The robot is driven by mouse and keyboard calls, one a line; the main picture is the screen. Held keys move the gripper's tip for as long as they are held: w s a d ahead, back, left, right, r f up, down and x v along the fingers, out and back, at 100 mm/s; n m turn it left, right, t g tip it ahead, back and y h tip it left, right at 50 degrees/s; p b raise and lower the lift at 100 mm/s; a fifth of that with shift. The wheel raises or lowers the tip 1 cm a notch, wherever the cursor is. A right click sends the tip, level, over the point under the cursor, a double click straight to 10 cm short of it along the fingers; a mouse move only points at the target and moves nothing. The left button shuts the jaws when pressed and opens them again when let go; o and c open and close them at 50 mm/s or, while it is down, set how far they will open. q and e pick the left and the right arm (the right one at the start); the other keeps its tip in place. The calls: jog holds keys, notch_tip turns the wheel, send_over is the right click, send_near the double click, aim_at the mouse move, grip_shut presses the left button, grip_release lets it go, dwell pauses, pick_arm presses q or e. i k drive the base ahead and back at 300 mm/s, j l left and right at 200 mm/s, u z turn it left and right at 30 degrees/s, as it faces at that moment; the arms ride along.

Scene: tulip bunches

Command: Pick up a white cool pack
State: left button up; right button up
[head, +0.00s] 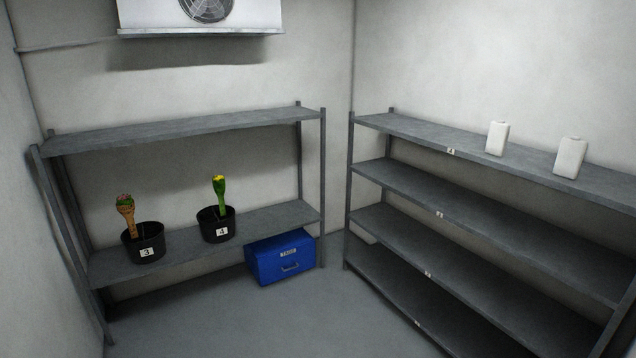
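Two white cool packs stand upright on the top board of the right shelf rack. One cool pack (497,139) is nearer the rack's left end. The other cool pack (570,157) stands to its right, with a clear gap between them. Neither of my grippers is in view.
The right rack (455,205) has several mostly bare boards. The left rack (180,130) holds two black buckets with tulip bunches, marked 3 (143,243) and 4 (217,224). A blue box (281,258) sits on the floor below. The floor (270,325) in front is clear.

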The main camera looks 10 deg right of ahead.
aim_at(571, 150)
jog(key=i+z, duration=0.1)
jog(key=i, duration=1.1)
jog(key=i+z, duration=0.15)
jog(key=i, duration=1.05)
jog(key=i+j+z, duration=0.2)
jog(key=i, duration=0.3)
jog(key=i+j+z, duration=0.2)
jog(key=i, duration=0.3)
jog(key=i+j+z, duration=0.15)
jog(key=i, duration=0.3)
jog(key=z, duration=2.4)
